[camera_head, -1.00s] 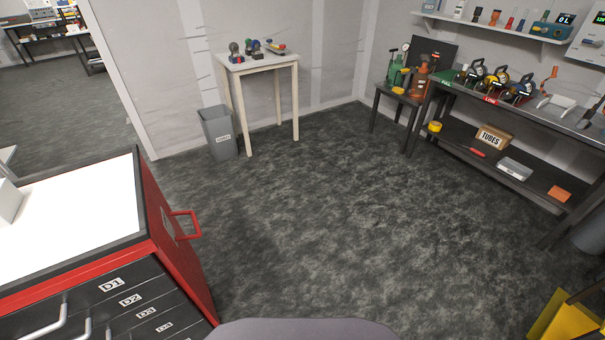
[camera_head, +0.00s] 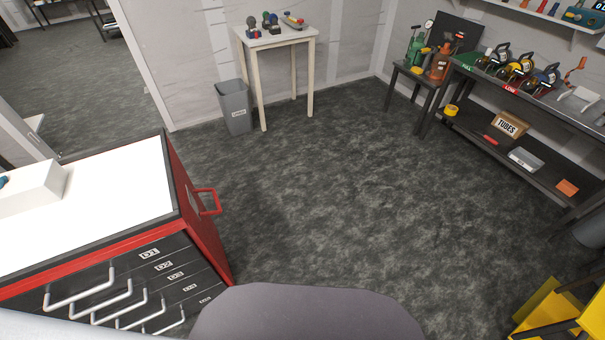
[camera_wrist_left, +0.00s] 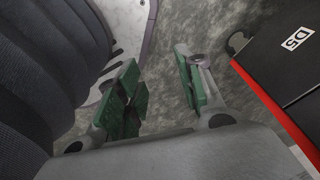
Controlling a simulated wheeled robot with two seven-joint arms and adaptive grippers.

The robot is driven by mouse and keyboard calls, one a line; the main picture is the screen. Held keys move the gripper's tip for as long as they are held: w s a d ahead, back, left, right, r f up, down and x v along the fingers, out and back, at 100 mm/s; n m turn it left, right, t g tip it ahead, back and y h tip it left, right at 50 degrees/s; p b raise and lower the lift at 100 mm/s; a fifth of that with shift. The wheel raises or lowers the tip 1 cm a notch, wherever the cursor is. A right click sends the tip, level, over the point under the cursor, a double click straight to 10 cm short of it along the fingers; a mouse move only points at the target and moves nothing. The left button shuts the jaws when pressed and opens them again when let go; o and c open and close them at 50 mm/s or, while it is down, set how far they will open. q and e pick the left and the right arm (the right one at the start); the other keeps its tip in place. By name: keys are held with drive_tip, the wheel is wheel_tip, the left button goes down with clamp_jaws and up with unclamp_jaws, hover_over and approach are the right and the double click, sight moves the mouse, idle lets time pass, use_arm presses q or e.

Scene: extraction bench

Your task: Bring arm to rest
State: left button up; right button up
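My left gripper (camera_wrist_left: 160,92) shows only in the left wrist view. Its two green-padded fingers are apart, with bare floor visible between them, and nothing is held. It hangs beside the red and black drawer cabinet, whose drawer labelled D5 (camera_wrist_left: 290,70) is at the right of that view. The rounded grey shape at the bottom of the head view is part of my own body. My right gripper is in neither view.
The drawer cabinet (camera_head: 195,235) with a white top stands close at left. A small white table (camera_head: 275,40), grey bin (camera_head: 235,101), dark workbench (camera_head: 500,84) and yellow object (camera_head: 550,310) stand around. The floor (camera_head: 340,180) between them is clear.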

use_arm(q)
drive_tip(key=s+a+r+p, duration=0.1)
drive_tip(key=s+a+p, duration=0.1)
drive_tip(key=s+p, duration=0.3)
drive_tip(key=s+a+r+p, duration=0.2)
drive_tip(key=s+p, duration=0.3)
drive_tip(key=s, duration=0.2)
drive_tip(key=shift+s+g, duration=0.25)
drive_tip(key=shift+g, duration=0.05)
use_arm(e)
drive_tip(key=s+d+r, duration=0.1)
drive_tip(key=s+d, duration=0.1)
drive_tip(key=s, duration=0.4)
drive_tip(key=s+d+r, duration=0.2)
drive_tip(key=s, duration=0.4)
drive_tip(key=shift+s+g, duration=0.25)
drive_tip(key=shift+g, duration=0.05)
use_arm(q)
drive_tip(key=shift+s, duration=0.15)
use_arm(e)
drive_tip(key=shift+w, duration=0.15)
